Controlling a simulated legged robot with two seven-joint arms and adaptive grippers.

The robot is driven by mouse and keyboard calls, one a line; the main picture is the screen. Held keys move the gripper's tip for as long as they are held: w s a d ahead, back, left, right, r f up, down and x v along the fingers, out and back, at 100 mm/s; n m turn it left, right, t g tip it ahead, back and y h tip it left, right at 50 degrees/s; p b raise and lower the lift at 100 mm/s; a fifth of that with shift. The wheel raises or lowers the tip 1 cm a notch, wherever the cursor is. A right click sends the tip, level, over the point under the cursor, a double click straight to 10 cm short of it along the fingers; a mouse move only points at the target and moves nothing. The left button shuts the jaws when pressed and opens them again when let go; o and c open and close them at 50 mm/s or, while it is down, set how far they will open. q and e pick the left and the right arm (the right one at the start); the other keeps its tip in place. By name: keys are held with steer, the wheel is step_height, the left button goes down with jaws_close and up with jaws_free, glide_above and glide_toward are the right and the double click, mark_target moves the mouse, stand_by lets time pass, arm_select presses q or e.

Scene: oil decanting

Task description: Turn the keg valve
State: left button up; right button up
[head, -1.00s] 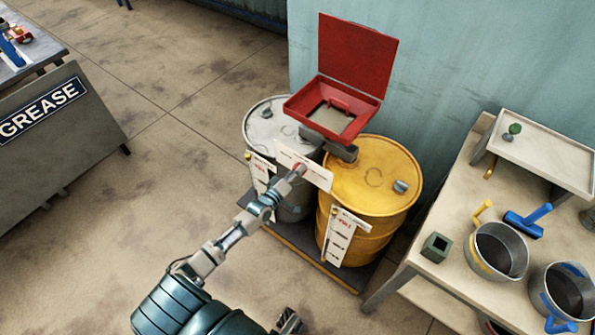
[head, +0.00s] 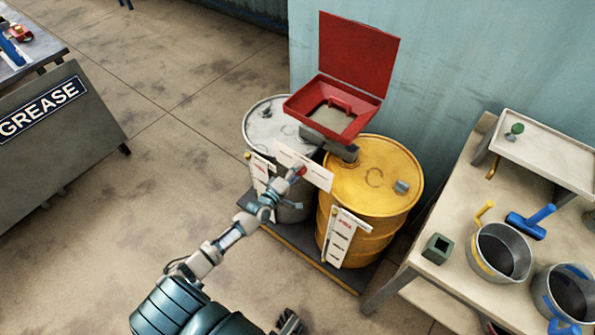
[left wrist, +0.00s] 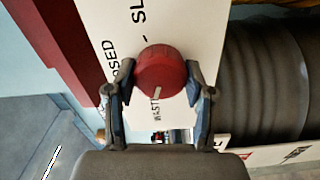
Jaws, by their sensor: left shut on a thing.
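The keg valve shows as a round red knob (left wrist: 161,70) with a pale pointer mark, in front of a white label plate (left wrist: 125,25). In the head view the knob (head: 300,171) sits at the plate (head: 305,168) below the red funnel tray, between the two drums. My left gripper (left wrist: 158,95) has one finger on each side of the knob and is shut on it. In the head view the left gripper (head: 289,180) is at the knob, partly hiding it. A dark part at the bottom edge (head: 290,322) may be my right gripper; its jaws cannot be made out.
A grey drum (head: 262,118) and a yellow drum (head: 365,205) stand on a low pallet (head: 290,248). A red lidded tray (head: 330,110) sits above them. A bench (head: 440,285) with pots stands at the right.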

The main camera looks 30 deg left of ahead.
arm_select(q)
steer(key=shift+a, duration=0.2)
steer(key=o, duration=1.2)
steer(key=shift+c, duration=0.2)
steer(key=shift+a+f, duration=0.1)
steer(key=s+a, duration=0.1)
steer(key=s, duration=1.1)
steer(key=shift+f, duration=0.15)
